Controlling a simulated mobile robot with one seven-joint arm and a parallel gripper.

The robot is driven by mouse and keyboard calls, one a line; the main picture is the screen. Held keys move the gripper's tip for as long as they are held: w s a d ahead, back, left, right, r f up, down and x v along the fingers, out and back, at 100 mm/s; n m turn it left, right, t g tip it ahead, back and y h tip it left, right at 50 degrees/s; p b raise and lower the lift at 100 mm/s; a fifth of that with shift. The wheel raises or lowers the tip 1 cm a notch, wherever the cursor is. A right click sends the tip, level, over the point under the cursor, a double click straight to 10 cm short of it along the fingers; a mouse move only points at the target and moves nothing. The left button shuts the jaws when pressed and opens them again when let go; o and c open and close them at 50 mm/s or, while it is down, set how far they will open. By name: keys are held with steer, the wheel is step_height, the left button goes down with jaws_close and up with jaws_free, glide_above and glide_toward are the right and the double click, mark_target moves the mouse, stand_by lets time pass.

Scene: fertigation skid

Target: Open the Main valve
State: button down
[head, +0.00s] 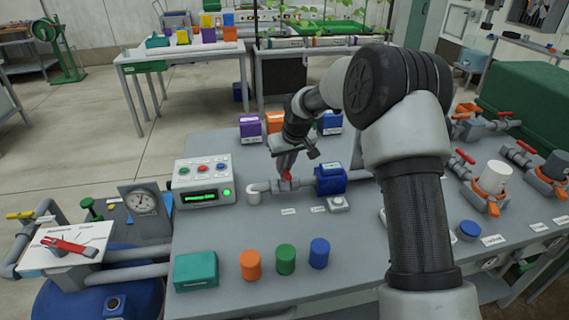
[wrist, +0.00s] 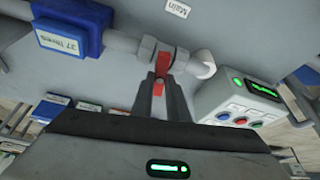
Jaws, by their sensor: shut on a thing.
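The Main valve (head: 288,186) sits on a grey pipe on the grey bench, between a white elbow and a blue meter. In the wrist view the valve (wrist: 148,50) has a red handle (wrist: 158,88) that points across the pipe, toward my gripper. A "Main" label (wrist: 177,13) lies beyond the pipe. My gripper (wrist: 160,84) is shut on the handle, one finger on each side. In the head view my gripper (head: 287,160) reaches down onto the handle, and my arm hides part of the bench.
The blue meter (head: 330,178) is right of the valve. A control box (head: 204,180) with coloured buttons and a green display stands to the left. Purple and orange containers stand behind. Several coloured cylinders and a teal box (head: 195,271) are along the front edge.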

steer(key=n, duration=0.1)
steer(key=n+y+p, duration=0.1)
steer(key=n, duration=0.1)
steer(key=shift+w+d+n+g, duration=0.1)
steer(key=shift+d+n+g, duration=0.1)
steer(key=shift+n+g, duration=0.15)
steer(key=n+g, duration=0.1)
steer(key=n, duration=0.1)
steer(key=n+y+p, duration=0.1)
steer(key=n, duration=0.1)
steer(key=shift+w+d+n+g, duration=0.1)
steer(key=shift+w+n+g, duration=0.15)
steer(key=shift+g, duration=0.1)
steer(key=n, duration=0.2)
steer(key=n+g+p, duration=0.1)
steer(key=n, duration=0.1)
steer(key=shift+w+g+y, duration=0.1)
steer(key=shift+g+y, duration=0.2)
steer(key=shift+y, duration=0.1)
steer(key=shift+w+n+g+p, duration=0.1)
steer(key=shift+n+g+p, duration=0.45)
steer(key=shift+n, duration=1.15)
steer(key=c, duration=1.7)
jaws_free()
steer(key=shift+r, duration=0.1)
